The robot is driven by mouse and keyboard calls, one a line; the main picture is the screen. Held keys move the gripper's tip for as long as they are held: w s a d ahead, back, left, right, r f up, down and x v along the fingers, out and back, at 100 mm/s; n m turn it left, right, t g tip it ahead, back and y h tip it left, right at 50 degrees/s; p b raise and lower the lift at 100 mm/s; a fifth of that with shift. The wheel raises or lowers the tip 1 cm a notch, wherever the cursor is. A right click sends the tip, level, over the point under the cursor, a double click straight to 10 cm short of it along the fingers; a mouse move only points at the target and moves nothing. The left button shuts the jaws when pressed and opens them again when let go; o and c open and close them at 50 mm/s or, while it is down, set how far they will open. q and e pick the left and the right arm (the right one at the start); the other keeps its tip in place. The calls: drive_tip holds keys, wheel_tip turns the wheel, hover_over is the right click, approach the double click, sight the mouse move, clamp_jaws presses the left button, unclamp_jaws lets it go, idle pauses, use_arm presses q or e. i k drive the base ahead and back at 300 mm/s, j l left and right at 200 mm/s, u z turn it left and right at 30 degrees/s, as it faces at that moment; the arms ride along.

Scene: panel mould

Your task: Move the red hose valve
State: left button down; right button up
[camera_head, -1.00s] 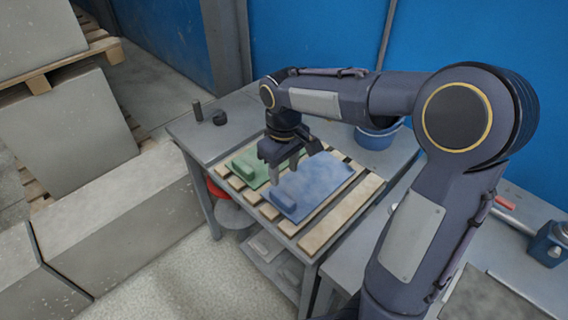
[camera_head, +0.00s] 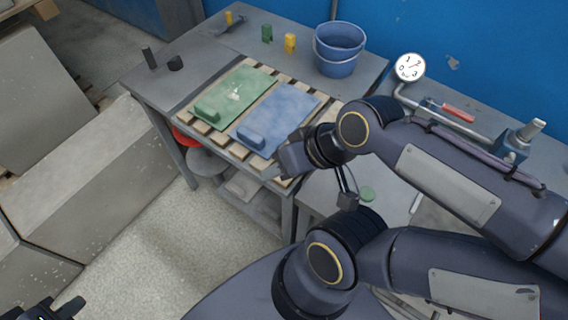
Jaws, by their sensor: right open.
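A red handle (camera_head: 458,113), possibly the red hose valve, lies beside a grey pipe on the bench at the right; my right arm partly blocks the view around it. My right gripper (camera_head: 288,163) is open, at the near right edge of the blue panel (camera_head: 278,118), well left of the red handle. Whether it touches the panel I cannot tell. My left gripper (camera_head: 52,309) shows only as dark parts at the bottom left, cut off by the frame edge; its jaws cannot be made out.
A green panel (camera_head: 236,92) lies beside the blue one on wooden slats. A blue bucket (camera_head: 337,58), green and yellow pieces and a white gauge (camera_head: 409,67) stand behind. A blue vice-like block (camera_head: 515,143) is at the right. Stone slabs (camera_head: 85,155) fill the left.

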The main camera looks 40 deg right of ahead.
sight(467, 117)
drive_tip(key=z, duration=2.65)
drive_tip(key=i+j+u, duration=0.1)
drive_tip(key=j+u, duration=0.2)
drive_tip(key=j, duration=0.75)
